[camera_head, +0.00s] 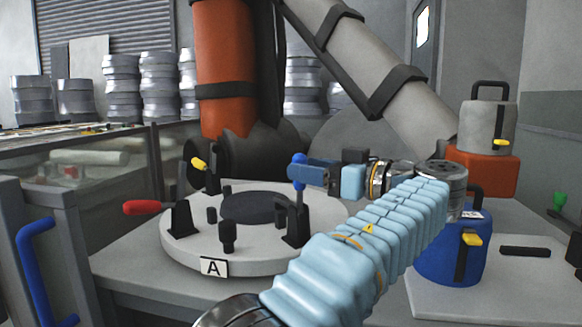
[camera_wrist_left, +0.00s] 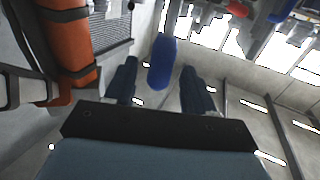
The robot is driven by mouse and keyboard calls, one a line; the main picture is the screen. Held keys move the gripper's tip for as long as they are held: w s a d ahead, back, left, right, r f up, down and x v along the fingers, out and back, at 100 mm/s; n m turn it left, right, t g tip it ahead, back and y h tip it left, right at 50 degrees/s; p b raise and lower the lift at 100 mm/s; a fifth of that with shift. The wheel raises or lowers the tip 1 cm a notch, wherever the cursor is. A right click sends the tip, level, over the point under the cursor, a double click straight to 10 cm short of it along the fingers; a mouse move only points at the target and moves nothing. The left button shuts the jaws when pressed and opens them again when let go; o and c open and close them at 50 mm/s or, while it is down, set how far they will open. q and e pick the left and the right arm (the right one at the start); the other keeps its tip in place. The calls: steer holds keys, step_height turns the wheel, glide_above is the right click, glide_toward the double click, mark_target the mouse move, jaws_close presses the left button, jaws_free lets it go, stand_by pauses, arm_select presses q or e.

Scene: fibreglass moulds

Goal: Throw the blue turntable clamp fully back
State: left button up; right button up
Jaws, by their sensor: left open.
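The blue turntable clamp (camera_head: 298,170) stands at the right side of the round turntable (camera_head: 190,250), its blue handle pointing up from a black bracket. My left gripper (camera_head: 305,172) reaches in from the right at the height of that handle. In the left wrist view the blue handle (camera_wrist_left: 162,62) shows between the two spread fingers of my left gripper (camera_wrist_left: 158,85), with gaps on both sides. The jaws are open; the handle does not look gripped. The clamp's base is partly hidden in the wrist view. My right gripper is not in view.
The turntable also carries a red-handled clamp (camera_head: 143,207), a yellow-handled clamp (camera_head: 199,163) and a label A (camera_head: 214,267). A blue canister (camera_head: 435,262) stands right of my left arm. An orange column (camera_head: 222,60) rises behind the turntable. A grey bench (camera_head: 120,262) lies underneath.

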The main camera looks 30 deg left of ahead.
arm_select(q)
steer(key=shift+w+a, duration=0.2)
steer(key=shift+a, duration=1)
steer(key=shift+w+a, duration=0.15)
steer(key=shift+a, duration=1)
steer(key=shift+c, duration=0.5)
jaws_close()
